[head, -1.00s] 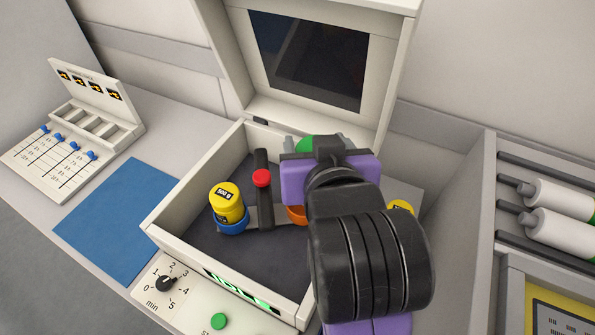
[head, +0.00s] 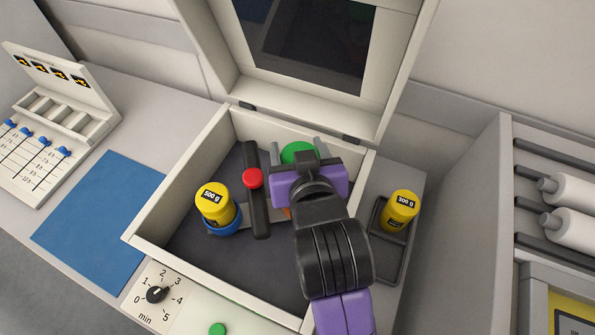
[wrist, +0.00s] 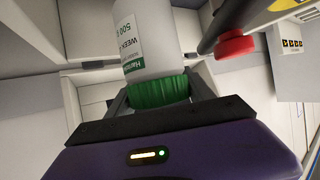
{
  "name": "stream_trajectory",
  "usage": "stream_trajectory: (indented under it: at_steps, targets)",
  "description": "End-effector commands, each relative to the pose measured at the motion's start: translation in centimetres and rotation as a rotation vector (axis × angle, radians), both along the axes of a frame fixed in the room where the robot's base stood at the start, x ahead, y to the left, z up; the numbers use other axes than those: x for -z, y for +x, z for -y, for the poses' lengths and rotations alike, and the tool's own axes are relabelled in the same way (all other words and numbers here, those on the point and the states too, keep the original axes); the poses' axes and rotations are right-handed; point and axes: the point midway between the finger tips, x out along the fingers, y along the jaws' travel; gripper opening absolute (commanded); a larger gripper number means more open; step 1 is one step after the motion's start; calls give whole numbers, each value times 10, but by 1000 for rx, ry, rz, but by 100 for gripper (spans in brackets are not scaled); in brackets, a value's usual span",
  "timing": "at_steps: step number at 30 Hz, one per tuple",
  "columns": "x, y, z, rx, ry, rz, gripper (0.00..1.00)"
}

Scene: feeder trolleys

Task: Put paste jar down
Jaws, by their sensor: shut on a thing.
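The paste jar has a green lid (head: 297,152) in the head view. In the wrist view its white labelled body (wrist: 145,40) and ribbed green lid (wrist: 158,91) show. My gripper (head: 298,148) is shut on the jar at the lid, over the right half of the open box (head: 190,192). My wrist hides most of the jar in the head view. A sliver of an orange holder (head: 287,212) shows under my gripper. I cannot tell whether the jar touches it.
In the box, a yellow 500 g weight (head: 214,205) sits in a blue holder (head: 222,229), left of a dark bar with a red knob (head: 253,178). Another yellow weight (head: 401,209) stands in a dark rack (head: 387,258) right of the box. The raised lid (head: 384,85) stands behind. A blue mat (head: 98,225) lies clear.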

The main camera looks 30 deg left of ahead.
Motion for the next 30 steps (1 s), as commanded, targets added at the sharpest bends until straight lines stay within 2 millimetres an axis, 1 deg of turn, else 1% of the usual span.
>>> stream_trajectory:
  at_steps: [1, 3, 11, 15, 18, 21, 30]
  targets:
    - [10, -1, -1, -1, 0, 0, 0]
    - [20, 0, 0, -1, 1, 2, 0]
    - [39, 0, -1, -1, 3, 3, 0]
    - [60, -1, -1, -2, 1, 0, 0]
    - [71, 0, -1, -1, 2, 2, 0]
    - [76, 0, 0, 0, 2, 2, 0]
    - [77, 0, 0, 0, 3, 4, 0]
